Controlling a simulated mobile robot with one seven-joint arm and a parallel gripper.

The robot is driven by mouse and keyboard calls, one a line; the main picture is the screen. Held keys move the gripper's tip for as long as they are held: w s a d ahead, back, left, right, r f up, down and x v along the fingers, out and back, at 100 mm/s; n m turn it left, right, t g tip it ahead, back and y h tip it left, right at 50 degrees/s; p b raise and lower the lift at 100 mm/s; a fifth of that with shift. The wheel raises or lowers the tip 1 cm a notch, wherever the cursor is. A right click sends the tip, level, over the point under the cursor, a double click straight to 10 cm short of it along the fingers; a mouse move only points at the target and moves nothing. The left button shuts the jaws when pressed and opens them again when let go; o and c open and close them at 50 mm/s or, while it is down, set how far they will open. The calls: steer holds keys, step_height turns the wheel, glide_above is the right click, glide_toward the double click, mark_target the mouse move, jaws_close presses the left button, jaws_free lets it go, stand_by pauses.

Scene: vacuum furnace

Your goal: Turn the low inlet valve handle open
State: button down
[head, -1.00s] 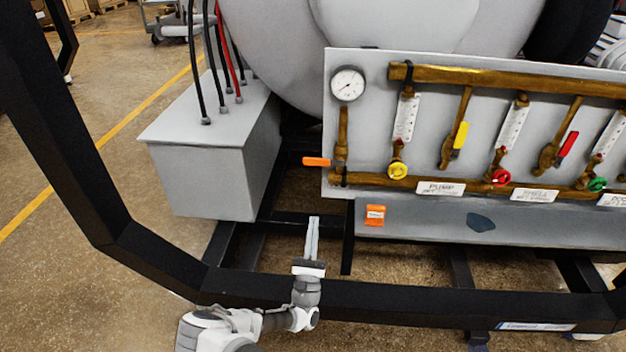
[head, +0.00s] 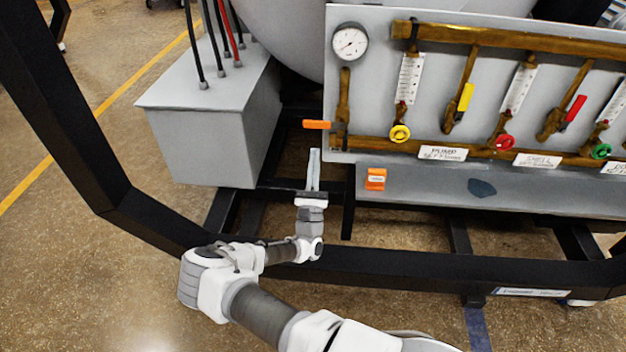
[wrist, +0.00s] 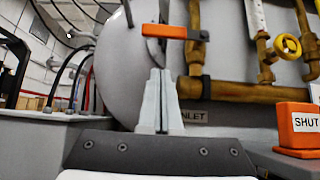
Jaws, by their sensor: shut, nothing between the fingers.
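The low inlet valve handle (head: 317,124) is a small orange bar. It sticks out to the left from the lower left corner of the grey valve panel, close to horizontal. In the wrist view the orange handle (wrist: 163,32) lies across the top middle, with a partly hidden INLET label (wrist: 194,117) below it. My gripper (head: 314,153) is shut and empty, just below the handle in the head view, with a small gap between. In the wrist view my gripper (wrist: 160,74) points up towards the handle, its tips below the bar.
Brass pipes, a gauge (head: 350,41) and several coloured valves fill the panel (head: 380,80). An orange SHUT block (head: 375,179) sits on the ledge below. A grey box (head: 205,135) with cables stands left. A black frame bar (head: 400,270) runs in front, with my arm over it.

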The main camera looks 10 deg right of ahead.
mark_target(324, 125)
steer(key=r, duration=0.2)
steer(key=w+r, duration=0.1)
steer(key=r, duration=0.2)
steer(key=shift+d, duration=0.2)
steer(key=shift+a+r+m+h, duration=0.2)
steer(key=shift+m+h, duration=0.4)
steer(key=shift+m, duration=0.2)
